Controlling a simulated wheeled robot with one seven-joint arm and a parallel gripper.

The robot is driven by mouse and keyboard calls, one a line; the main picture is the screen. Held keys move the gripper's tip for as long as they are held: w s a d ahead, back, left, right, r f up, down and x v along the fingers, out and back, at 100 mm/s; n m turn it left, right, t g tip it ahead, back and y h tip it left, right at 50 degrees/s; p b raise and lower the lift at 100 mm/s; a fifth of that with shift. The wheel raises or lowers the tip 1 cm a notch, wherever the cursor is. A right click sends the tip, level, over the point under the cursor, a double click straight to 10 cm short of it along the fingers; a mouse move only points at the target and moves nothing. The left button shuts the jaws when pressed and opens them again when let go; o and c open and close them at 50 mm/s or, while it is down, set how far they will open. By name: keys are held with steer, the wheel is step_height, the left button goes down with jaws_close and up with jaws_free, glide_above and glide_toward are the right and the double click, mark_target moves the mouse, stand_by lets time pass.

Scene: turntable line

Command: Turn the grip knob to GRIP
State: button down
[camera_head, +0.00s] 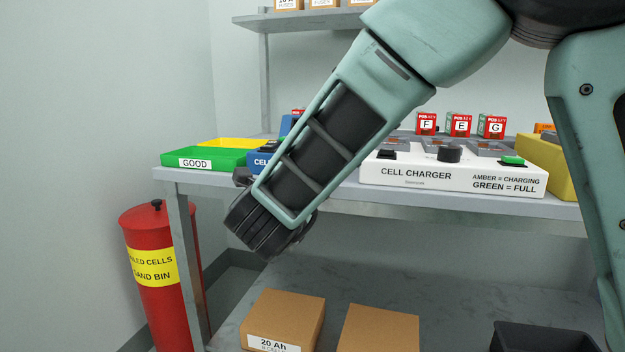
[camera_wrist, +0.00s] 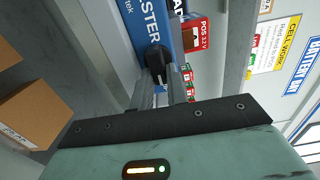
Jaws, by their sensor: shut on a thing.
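The black grip knob (camera_wrist: 155,60) is on the front of a blue tester box (camera_wrist: 133,22) in the wrist view. My gripper (camera_wrist: 162,78) has its two grey fingers closed on the knob from the front. The label beside the knob is only partly readable, and I cannot read a GRIP mark or tell the knob's setting. In the head view the blue box (camera_head: 262,161) shows only a strip at the shelf's front edge. My forearm hides the rest of it, and the fingers and knob cannot be made out there.
A green GOOD tray (camera_head: 203,158) and a yellow tray (camera_head: 232,143) stand left of the blue box. The white cell charger (camera_head: 453,176) is to the right, with red cells (camera_head: 459,124) behind. A red sand bin (camera_head: 157,235) stands lower left; cardboard boxes (camera_head: 284,318) lie below.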

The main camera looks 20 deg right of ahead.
steer(key=shift+f, duration=0.1)
steer(key=c, duration=1.4)
jaws_free()
steer(key=shift+s, duration=0.1)
steer(key=shift+p, duration=0.4)
